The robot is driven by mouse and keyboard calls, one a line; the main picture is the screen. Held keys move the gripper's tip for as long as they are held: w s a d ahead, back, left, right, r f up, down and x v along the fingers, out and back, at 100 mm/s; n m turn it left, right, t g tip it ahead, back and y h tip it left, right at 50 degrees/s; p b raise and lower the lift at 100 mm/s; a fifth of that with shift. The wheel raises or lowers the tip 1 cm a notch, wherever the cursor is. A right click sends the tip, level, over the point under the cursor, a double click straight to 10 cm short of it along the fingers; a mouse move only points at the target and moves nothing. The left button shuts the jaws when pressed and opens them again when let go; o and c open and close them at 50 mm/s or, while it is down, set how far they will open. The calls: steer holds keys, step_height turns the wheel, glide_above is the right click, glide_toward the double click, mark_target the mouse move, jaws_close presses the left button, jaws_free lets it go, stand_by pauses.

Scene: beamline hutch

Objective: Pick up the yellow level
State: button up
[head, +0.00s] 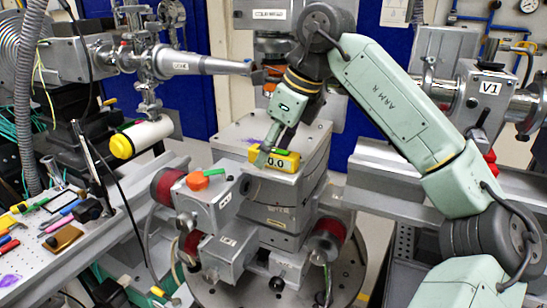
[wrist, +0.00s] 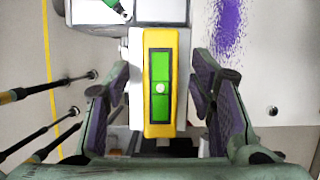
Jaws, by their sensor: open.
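The yellow level (head: 284,160) lies on top of the grey stage block in the middle of the head view. A "0.0" label shows on its side. In the wrist view the level (wrist: 152,118) is a yellow bar with a green window, upright in the picture. My gripper (head: 266,152) is at the level from above. In the wrist view my gripper (wrist: 158,80) is open, with one finger on each side of the level and a visible gap on both sides. Part of the level is hidden behind a finger in the head view.
An orange knob (head: 197,181) sits on the motor housing in front. A tool-covered bench (head: 100,240) lies at left. A beam pipe (head: 205,65) runs behind, and the V1 valve (head: 487,90) stands at right.

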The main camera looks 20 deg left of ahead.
steer(key=shift+f, duration=0.15)
steer(key=shift+c, duration=0.2)
jaws_close()
stand_by(0.6)
